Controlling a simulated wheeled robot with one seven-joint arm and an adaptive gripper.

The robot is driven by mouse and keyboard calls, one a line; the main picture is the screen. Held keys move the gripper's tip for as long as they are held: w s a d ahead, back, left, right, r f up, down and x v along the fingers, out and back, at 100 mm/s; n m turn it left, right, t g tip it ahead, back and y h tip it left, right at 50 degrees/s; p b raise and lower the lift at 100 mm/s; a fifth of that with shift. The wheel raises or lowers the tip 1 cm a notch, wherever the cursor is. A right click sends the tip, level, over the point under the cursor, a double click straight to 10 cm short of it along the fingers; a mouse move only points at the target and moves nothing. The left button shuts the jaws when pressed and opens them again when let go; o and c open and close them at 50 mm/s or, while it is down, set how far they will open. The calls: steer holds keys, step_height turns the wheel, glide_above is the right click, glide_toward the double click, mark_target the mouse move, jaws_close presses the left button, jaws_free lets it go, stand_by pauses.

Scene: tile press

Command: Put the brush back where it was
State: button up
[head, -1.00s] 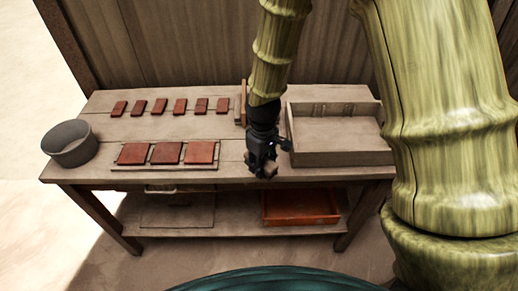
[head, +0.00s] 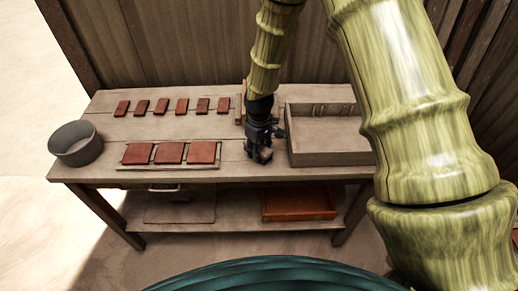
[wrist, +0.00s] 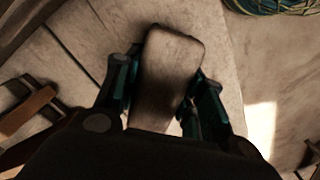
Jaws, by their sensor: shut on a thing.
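My gripper (head: 262,150) is over the table between the row of large red tiles and the grey open tray. In the wrist view my gripper (wrist: 160,95) is shut on the brush (wrist: 170,65), a greyish-brown block with rounded corners between the two fingers. In the head view the brush is mostly hidden by the gripper, with only a small brown part near the fingertips. I cannot tell whether the brush touches the table.
The grey tray (head: 330,157) stands right of my gripper. A wooden frame (head: 239,112) is behind it. Large red tiles (head: 171,152) lie on a board at left, small tiles (head: 162,106) behind. A grey bowl (head: 76,145) is far left; an orange tray (head: 300,203) sits on the lower shelf.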

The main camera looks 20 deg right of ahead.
steer(key=shift+f, duration=0.3)
steer(key=shift+f, duration=0.2)
steer(key=o, duration=1.2)
steer(key=shift+c, duration=0.2)
steer(key=shift+r, duration=0.3)
steer(key=shift+r+b, duration=1.8)
steer(key=shift+r, duration=4.1)
